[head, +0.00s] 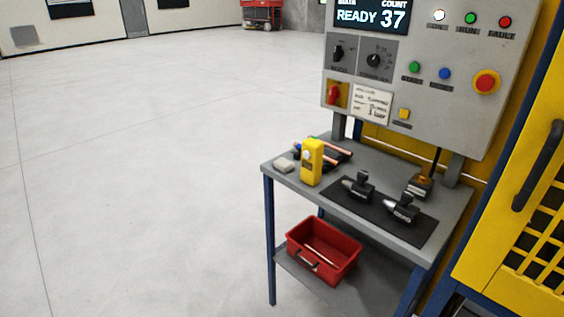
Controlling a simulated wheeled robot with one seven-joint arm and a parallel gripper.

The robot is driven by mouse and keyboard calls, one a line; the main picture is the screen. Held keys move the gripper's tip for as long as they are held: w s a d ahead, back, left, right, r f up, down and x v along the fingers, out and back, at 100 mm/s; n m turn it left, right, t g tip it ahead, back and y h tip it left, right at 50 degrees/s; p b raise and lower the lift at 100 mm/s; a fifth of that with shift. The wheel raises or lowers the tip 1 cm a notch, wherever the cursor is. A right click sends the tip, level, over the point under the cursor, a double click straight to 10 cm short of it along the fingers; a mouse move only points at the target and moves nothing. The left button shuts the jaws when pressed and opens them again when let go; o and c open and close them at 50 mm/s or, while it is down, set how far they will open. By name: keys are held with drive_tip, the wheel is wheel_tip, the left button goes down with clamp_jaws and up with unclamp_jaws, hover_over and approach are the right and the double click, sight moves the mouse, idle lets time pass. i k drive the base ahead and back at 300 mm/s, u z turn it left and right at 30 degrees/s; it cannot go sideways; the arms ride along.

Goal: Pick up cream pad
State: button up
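A small cream pad (283,165) lies flat near the left front corner of the grey bench top (258,168). A yellow upright device (312,162) stands just to its right, with a small gap between them. The pad's top shows clear of other things. My gripper does not show in the head view.
Behind the pad lie copper tubes (337,148) and dark-handled items. Two black-and-grey tools (360,187) rest on a black mat (385,222). A control panel (425,75) rises behind the bench. A red bin (322,252) sits on the lower shelf. The floor at left is clear.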

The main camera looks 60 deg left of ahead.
sight(284, 164)
drive_tip(key=u, duration=3.15)
drive_tip(key=i, duration=2.1)
drive_tip(key=z, duration=1.25)
drive_tip(key=i, duration=0.35)
drive_tip(key=z, duration=0.2)
